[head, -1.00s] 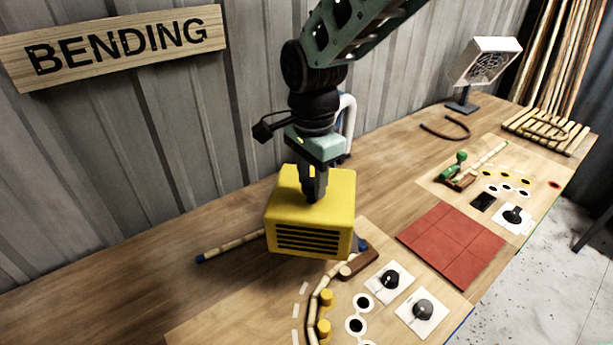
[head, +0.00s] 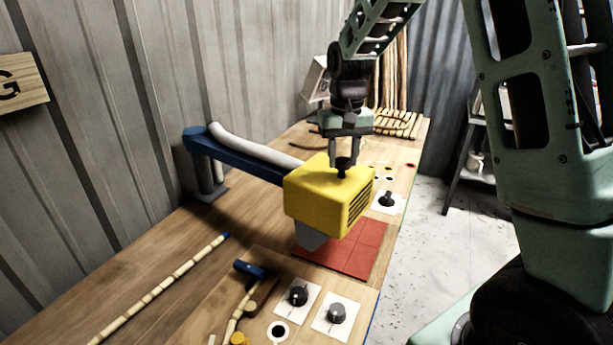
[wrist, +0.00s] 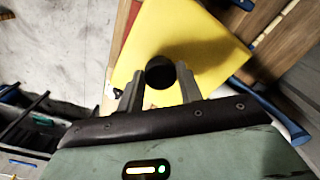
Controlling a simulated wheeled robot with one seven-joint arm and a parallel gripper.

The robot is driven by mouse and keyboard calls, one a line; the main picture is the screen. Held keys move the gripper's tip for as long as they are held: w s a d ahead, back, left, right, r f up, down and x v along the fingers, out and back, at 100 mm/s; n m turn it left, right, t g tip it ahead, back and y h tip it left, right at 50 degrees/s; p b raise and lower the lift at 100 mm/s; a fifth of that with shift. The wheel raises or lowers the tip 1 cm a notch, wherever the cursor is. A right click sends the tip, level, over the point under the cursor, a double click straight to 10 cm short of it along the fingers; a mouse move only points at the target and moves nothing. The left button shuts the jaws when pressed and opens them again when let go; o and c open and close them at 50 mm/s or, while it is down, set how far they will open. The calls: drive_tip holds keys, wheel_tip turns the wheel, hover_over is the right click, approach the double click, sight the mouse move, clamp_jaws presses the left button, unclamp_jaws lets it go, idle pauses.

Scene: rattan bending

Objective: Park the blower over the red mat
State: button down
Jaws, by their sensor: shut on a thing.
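The yellow blower (head: 325,200) hangs on a blue swing arm (head: 250,160), with its grey nozzle (head: 314,238) pointing down. In the head view it covers the far-left part of the red mat (head: 352,250); the mat's near and right parts show. The exact overlap from above cannot be told. My gripper (head: 345,165) is shut on the black knob on top of the blower. In the wrist view the knob (wrist: 160,72) sits between my fingers, above the yellow housing (wrist: 185,40).
The swing arm's post (head: 205,175) stands by the wall. A rattan pole (head: 160,287) lies front left. Two knob panels (head: 298,297) are nearer than the mat, with another panel (head: 387,200) beyond it. A wooden rack (head: 398,122) is at the far end.

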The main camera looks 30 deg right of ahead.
drive_tip(key=w+d+n, duration=0.1)
drive_tip(key=w+d, duration=0.3)
drive_tip(key=d, duration=0.4)
drive_tip(key=shift+w+n+p, duration=0.3)
drive_tip(key=shift+n, duration=0.1)
drive_tip(key=c, duration=0.9)
unclamp_jaws()
drive_tip(key=shift+r, duration=0.1)
wheel_tip(320, 180, up, 17)
drive_tip(key=b, duration=0.3)
drive_tip(key=shift+r, duration=0.15)
drive_tip(key=shift+a, duration=0.15)
